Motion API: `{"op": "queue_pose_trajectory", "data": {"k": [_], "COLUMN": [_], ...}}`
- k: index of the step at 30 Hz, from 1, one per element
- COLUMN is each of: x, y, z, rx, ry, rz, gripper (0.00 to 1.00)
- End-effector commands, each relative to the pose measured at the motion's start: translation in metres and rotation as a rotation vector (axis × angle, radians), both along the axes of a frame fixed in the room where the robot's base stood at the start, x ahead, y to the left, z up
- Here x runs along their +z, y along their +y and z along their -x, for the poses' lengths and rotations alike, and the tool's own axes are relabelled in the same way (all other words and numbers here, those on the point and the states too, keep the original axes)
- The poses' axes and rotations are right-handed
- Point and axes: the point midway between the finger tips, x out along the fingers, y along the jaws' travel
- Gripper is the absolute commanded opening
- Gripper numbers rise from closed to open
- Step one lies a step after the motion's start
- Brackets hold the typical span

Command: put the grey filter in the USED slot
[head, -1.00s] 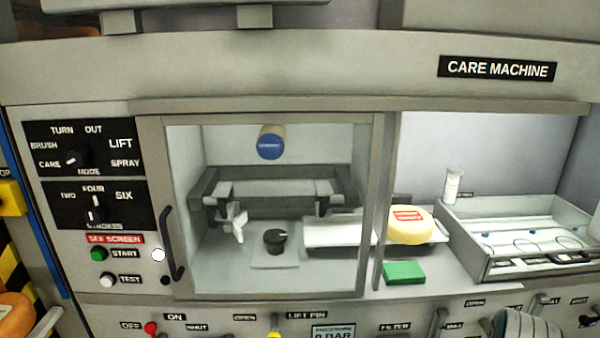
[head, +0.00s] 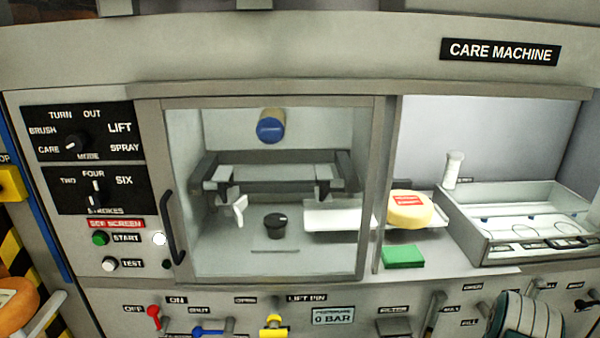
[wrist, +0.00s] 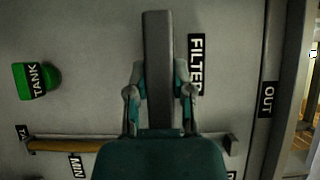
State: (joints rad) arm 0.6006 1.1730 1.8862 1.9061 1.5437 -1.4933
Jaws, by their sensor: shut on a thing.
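In the wrist view my gripper (wrist: 160,97) is shut on a long, flat grey piece, which looks like the grey filter (wrist: 158,50). Its two fingers press on the sides of the piece, and its far end reaches up the picture beside a FILTER label (wrist: 195,64). Whether it still sits in the panel cannot be told. In the head view a teal-grey part of my arm (head: 522,318) shows at the lower right; the fingertips are not clear there. I see no slot marked USED in either view.
A green TANK knob (wrist: 36,80) and a brown bar (wrist: 66,144) stand out from the panel near my gripper. An OUT label (wrist: 268,99) is on the right. Above are a glass door (head: 270,190), a yellow cheese wheel (head: 411,211) and an open tray (head: 475,250).

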Motion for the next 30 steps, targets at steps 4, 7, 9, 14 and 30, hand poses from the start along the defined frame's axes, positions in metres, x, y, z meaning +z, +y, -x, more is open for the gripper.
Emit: {"op": "queue_pose_trajectory", "data": {"k": [4, 7, 9, 14, 30], "x": [0.0, 0.0, 0.0, 0.0, 0.0], "y": [0.0, 0.0, 0.0, 0.0, -0.001], "z": [0.004, 0.007, 0.008, 0.012, 0.026], "rx": [0.0, 0.0, 0.0, 0.001, 0.0], "ry": [0.001, 0.001, 0.001, 0.0, 0.0], "rz": [-0.001, -0.001, -0.001, 0.0, 0.0], "gripper": [0.0, 0.0, 0.0, 0.0, 0.0]}}
